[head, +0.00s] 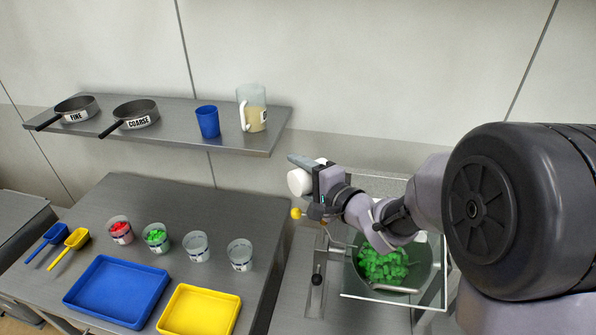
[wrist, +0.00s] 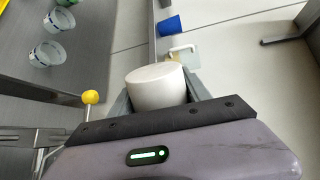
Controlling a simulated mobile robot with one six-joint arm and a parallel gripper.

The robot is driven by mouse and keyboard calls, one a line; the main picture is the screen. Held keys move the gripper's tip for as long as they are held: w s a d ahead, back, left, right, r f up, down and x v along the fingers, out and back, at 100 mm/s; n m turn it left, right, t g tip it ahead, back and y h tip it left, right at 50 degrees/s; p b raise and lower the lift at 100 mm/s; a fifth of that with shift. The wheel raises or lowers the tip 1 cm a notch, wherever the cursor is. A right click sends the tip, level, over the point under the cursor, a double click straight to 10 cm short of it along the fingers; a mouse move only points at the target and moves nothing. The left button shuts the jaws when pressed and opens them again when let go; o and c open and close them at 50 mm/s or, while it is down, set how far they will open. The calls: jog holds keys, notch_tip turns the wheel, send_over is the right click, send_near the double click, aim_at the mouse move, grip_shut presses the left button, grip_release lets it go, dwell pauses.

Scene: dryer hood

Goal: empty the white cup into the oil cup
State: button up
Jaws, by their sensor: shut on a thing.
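My gripper (head: 314,174) is shut on the white cup (head: 299,183), held in the air left of the hooded dryer and in front of the wall shelf. In the wrist view the white cup (wrist: 157,88) sits between the two fingers with a smooth pale end showing. It appears tilted on its side; its contents are hidden. Several clear labelled cups stand in a row on the left table: one with red pieces (head: 120,231), one with green pieces (head: 156,237), and two without coloured pieces (head: 196,246) (head: 240,254). The labels are too small to read, so I cannot tell which is the oil cup.
The dryer pan (head: 425,275) holds green pieces (head: 382,264) below my arm. A yellow knob (head: 296,213) stands near the gripper. The shelf (head: 180,137) carries two pans, a blue cup (head: 208,122) and a jug (head: 252,108). Blue (head: 117,290) and yellow (head: 200,312) trays lie in front.

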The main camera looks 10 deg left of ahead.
jog(key=shift+w+d+r+m+y+p, duration=0.25)
jog(key=shift+r+m+p, duration=0.15)
jog(key=shift+m+p, duration=0.5)
jog(key=shift+w+d+r+m+y+p, duration=0.2)
jog(key=shift+r+m+p, duration=0.2)
jog(key=shift+m+p, duration=0.5)
dwell(0.6)
